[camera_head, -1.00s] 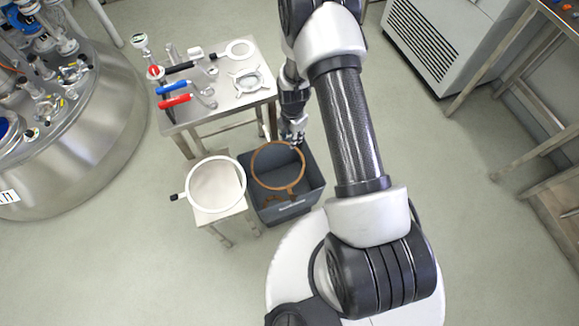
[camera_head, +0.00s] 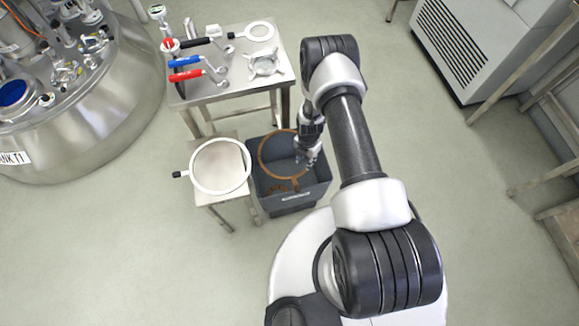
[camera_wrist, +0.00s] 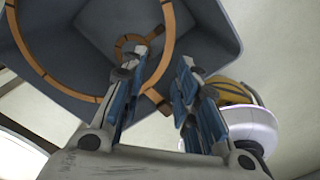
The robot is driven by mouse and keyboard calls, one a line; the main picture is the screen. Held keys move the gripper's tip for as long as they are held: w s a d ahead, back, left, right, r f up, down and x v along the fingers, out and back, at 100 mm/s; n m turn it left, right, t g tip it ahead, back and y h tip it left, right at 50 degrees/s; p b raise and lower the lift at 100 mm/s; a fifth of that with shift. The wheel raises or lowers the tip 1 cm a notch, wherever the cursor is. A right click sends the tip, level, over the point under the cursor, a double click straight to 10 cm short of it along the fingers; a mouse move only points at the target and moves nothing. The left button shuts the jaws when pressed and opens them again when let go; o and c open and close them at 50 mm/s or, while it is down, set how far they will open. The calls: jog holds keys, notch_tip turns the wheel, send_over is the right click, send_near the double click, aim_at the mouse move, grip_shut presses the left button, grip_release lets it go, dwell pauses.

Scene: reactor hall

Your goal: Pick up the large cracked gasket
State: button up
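The large cracked gasket is a thin brown ring (camera_head: 262,158) with a short tab, leaning in the dark grey bin. It also shows in the wrist view as a wide orange-brown arc (camera_wrist: 43,73); dark marks cross it. My gripper (camera_head: 307,162) hangs over the right part of the bin, close to the ring's right side. In the wrist view my gripper (camera_wrist: 160,68) is open, its two blue-padded fingers apart. The gasket's tab shows in the gap between them; I cannot tell whether the fingers touch it. Part of the ring is hidden behind the gripper.
The grey bin (camera_head: 291,203) has raised walls. A smaller brown ring (camera_wrist: 118,46) lies inside it. Left of it, a white ring (camera_head: 193,178) rests on a small stand. Behind is a steel table (camera_head: 225,90) with tools.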

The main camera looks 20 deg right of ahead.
aim_at(305, 170)
jog(key=shift+s+f+b, duration=0.15)
jog(key=shift+f+b, duration=0.25)
jog(key=shift+f, duration=0.5)
jog(key=shift+s+f+b, duration=0.2)
jog(key=shift+f+b, duration=0.25)
jog(key=shift+f, duration=0.5)
jog(key=shift+s+f+b, duration=0.15)
jog(key=shift+f+b, duration=0.25)
jog(key=shift+f, duration=0.5)
jog(key=shift+f, duration=0.2)
jog(key=shift+c, duration=0.5)
grip_shut()
